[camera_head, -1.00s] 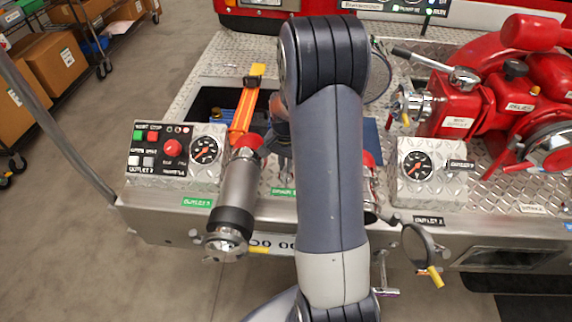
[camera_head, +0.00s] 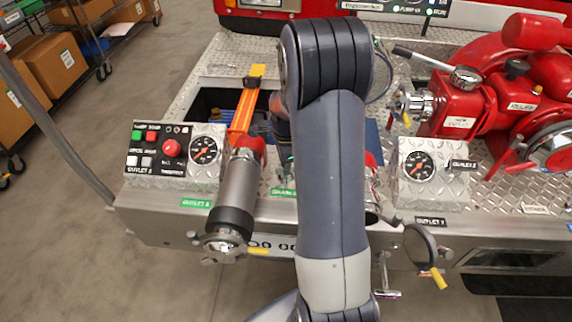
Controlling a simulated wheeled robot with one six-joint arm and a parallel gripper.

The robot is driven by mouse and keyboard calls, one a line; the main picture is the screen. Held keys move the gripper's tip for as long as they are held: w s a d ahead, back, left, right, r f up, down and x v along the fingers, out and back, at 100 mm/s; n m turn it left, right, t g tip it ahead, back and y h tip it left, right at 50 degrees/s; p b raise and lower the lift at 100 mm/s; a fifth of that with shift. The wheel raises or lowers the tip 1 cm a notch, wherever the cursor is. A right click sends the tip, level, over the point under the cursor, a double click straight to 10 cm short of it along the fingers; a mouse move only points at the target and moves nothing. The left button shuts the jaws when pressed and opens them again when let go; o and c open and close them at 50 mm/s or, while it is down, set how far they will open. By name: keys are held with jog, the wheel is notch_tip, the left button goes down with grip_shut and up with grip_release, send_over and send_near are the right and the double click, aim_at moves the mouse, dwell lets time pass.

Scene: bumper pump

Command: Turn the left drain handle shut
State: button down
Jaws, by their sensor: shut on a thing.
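My arm stands upright across the middle of the head view and hides much of the work area. My gripper (camera_head: 286,158) shows only in part, just left of the arm link, pointing down at the deck. It is shut on the left drain handle, which is mostly hidden by the gripper and arm. A green drain label (camera_head: 284,193) sits on the front edge just below. I cannot tell the handle's angle.
A control panel with a gauge (camera_head: 205,150) is further left. Another gauge box (camera_head: 432,185) and red pump (camera_head: 500,105) are on the right.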

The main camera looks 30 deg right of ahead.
jog(key=shift+m, duration=1.7)
jog(key=c, duration=1.5)
grip_release()
jog(key=shift+r, duration=0.1)
notch_tip(320, 180, up, 11)
jog(key=shift+f, duration=0.2)
